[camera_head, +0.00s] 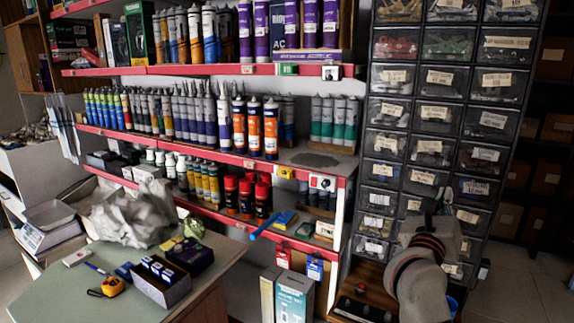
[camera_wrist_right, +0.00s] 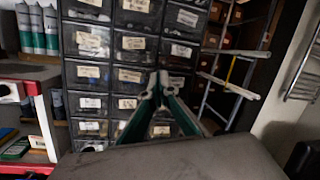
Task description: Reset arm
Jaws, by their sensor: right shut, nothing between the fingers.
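My right arm comes in at the lower right of the head view, in front of the drawer cabinet (camera_head: 437,113). Its right gripper (camera_head: 443,197) points up and away toward the drawers and is partly hidden behind my own wrist. In the right wrist view the two fingers (camera_wrist_right: 159,80) meet at their tips, shut and empty, with the labelled drawers behind them. I cannot tell how far the fingertips are from the drawers. My left arm and left gripper are not in view.
Red-edged shelves (camera_head: 200,70) hold tubes and cans left of the cabinet. A table (camera_head: 60,292) at lower left carries a crumpled grey cloth (camera_head: 130,212), a tape measure (camera_head: 111,287) and small boxes. A ladder (camera_wrist_right: 228,85) and wall rack (camera_wrist_right: 304,70) stand right of the cabinet.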

